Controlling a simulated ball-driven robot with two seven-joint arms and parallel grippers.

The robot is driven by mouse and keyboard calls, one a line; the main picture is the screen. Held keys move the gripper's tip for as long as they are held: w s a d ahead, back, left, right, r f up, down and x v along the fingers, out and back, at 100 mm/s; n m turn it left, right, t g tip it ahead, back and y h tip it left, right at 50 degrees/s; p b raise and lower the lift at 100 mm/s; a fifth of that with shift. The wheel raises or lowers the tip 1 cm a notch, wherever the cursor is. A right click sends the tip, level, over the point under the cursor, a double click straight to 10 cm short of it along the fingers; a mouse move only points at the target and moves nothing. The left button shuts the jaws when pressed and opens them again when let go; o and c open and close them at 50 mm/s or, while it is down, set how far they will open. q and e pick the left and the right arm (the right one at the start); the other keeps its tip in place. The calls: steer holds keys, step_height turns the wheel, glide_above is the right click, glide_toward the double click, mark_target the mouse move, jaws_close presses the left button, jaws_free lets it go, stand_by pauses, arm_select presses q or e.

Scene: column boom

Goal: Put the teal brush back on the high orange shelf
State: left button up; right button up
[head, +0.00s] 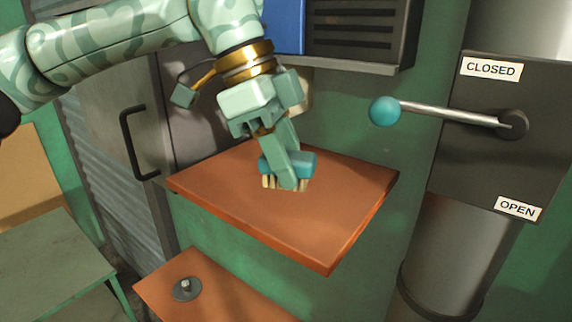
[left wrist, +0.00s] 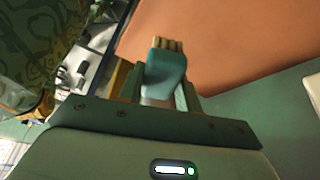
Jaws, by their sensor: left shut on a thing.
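The teal brush (head: 301,163) has a blocky teal back and pale bristles that point down. My left gripper (head: 288,180) is shut on it and holds it at the upper orange shelf (head: 335,218). The bristle tips look at or just above the shelf top; I cannot tell if they touch. In the left wrist view the brush (left wrist: 167,68) sits between the two fingers (left wrist: 163,92), with the orange shelf surface (left wrist: 235,45) beyond it. My right gripper is in neither view.
A lower orange shelf (head: 215,290) carries a small grey disc with a knob (head: 186,288). A lever with a teal ball (head: 384,111) juts out at right, beside CLOSED and OPEN labels. A dark vented box (head: 360,30) hangs above. The upper shelf's front is clear.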

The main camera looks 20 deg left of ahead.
mark_target(288, 208)
arm_select(q)
steer(key=shift+w+f+p, duration=0.3)
steer(key=shift+w+f, duration=0.15)
steer(key=shift+f, duration=0.1)
step_height(288, 208, down, 3)
steer(key=shift+w+a+r+p, duration=0.1)
steer(key=shift+w+r+p, duration=0.05)
steer(key=shift+p, duration=0.2)
steer(key=shift+a+f, duration=0.1)
steer(key=shift+f, duration=0.5)
steer(key=o, duration=0.9)
